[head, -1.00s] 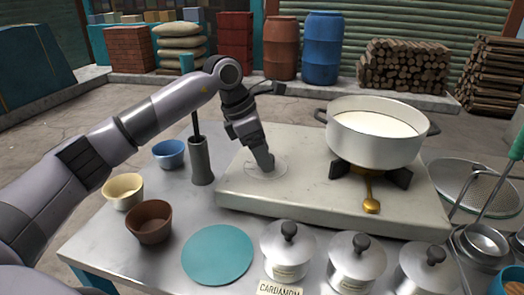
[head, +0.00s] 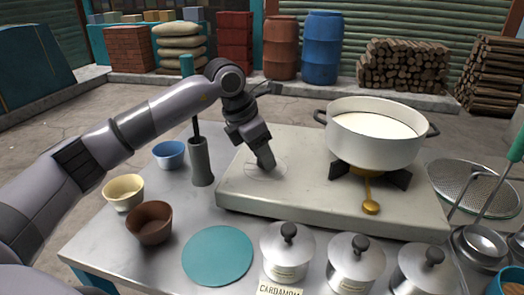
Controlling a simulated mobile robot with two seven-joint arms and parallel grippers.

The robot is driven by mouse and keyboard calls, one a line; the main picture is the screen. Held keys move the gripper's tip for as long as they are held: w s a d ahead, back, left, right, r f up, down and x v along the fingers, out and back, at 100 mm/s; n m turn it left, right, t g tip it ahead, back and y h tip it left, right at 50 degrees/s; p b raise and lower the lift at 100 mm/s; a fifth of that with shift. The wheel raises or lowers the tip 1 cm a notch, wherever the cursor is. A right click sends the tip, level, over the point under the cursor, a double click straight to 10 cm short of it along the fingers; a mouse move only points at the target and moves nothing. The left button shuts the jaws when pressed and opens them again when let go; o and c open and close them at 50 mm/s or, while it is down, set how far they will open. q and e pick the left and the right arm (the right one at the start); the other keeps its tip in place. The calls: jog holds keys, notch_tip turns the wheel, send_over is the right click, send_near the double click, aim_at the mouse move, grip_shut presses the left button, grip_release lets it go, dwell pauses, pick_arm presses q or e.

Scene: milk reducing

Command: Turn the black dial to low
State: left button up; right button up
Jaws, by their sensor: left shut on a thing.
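My left gripper (head: 267,164) points down onto the pale stove slab (head: 300,208), inside a thin circle marked on its left part. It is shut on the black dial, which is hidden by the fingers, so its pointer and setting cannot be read. A white pot (head: 372,146) of milk stands on the burner (head: 372,181) at the right of the slab. A brass knob (head: 371,207) sits in front of the burner. My right gripper is not in view.
A grey cylinder holder (head: 201,162) and a blue bowl (head: 169,155) stand left of the slab. Cream (head: 124,192) and brown (head: 150,224) bowls, a teal disc (head: 217,255) and lidded tins (head: 287,253) are in front. A strainer (head: 470,188) lies at the right.

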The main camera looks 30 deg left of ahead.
pick_arm(q)
jog(key=shift+d+n+t+y, duration=0.1)
jog(key=shift+n+t+y, duration=0.2)
jog(key=shift+n, duration=0.85)
jog(key=shift+d+n+t+y, duration=0.1)
jog(key=shift+n+y, duration=0.3)
jog(key=shift+n, duration=0.75)
jog(key=o, duration=1.1)
jog(key=shift+c, duration=0.2)
jog(key=shift+s+r, duration=0.1)
jog(key=v, duration=0.7)
